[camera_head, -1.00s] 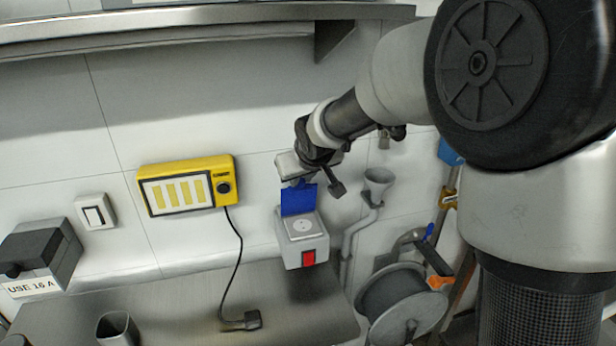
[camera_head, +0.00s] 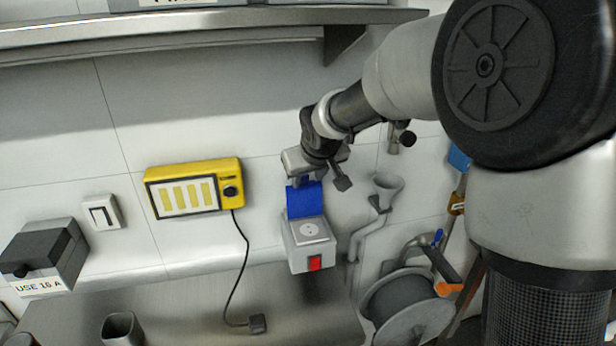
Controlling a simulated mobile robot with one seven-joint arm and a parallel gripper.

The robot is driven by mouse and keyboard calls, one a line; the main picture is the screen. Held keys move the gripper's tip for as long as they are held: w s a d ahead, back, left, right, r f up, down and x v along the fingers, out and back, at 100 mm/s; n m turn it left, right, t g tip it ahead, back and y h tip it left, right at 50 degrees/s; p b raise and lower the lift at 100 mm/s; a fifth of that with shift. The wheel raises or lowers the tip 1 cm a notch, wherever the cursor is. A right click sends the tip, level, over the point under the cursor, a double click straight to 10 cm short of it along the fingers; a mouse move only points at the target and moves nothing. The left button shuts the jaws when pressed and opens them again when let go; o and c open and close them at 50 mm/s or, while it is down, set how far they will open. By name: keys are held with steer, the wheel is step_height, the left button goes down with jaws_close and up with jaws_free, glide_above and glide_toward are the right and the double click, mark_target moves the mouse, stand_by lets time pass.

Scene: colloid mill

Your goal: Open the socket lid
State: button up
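The socket (camera_head: 307,243) is a grey box on the wall with a white round outlet face and a red switch (camera_head: 315,263) at its front. Its blue lid (camera_head: 304,200) stands raised at the back, so the outlet face is uncovered. My gripper (camera_head: 304,180) is right at the upper edge of the blue lid. Its fingertips are small and partly hidden there, so I cannot tell whether they are open or shut, or whether they touch the lid.
A yellow device (camera_head: 195,188) hangs on the wall to the left; its black cable ends in a plug (camera_head: 257,324) on the metal counter (camera_head: 185,310). A grey funnel (camera_head: 387,184) and a cable reel (camera_head: 408,306) are to the right. A shelf (camera_head: 200,28) runs above.

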steer(key=shift+s+r, duration=0.1)
steer(key=v, duration=1.7)
steer(key=shift+b, duration=0.35)
steer(key=shift+r, duration=0.1)
